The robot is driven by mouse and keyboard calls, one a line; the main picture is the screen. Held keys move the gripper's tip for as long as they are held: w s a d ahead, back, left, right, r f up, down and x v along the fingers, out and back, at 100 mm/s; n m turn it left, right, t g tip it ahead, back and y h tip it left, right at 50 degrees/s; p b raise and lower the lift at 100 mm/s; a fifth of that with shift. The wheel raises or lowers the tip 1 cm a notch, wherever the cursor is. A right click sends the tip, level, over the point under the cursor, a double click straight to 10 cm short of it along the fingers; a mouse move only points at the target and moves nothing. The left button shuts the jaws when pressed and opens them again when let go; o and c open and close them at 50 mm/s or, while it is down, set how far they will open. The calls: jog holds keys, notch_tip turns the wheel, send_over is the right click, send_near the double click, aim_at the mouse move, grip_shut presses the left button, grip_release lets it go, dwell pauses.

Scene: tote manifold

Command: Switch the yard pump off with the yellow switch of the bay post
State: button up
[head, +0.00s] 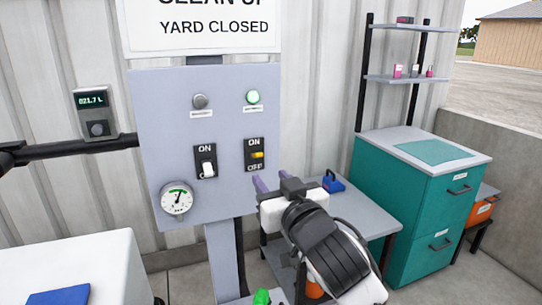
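The bay post panel (226,108) is a grey upright board on a post.
A white switch (208,169) with a grey unlit lamp (200,101) is to the left. A gauge (176,198) is at the panel's lower left. A grey bench (362,213) and teal cabinet (385,190) stand right. A white box (75,270) is front left.

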aim_at(260, 156)
jog(key=shift+m+h, duration=0.3)
jog(key=p+x, duration=0.1)
jog(key=x, duration=0.3)
jog(key=d+p+x, duration=0.1)
jog(key=x, duration=0.3)
jog(key=p+x, duration=0.2)
jog(key=x, duration=0.3)
jog(key=shift+w+d+f, duration=0.3)
jog(key=shift+f, duration=0.05)
jog(key=shift+f, duration=0.1)
grip_shut()
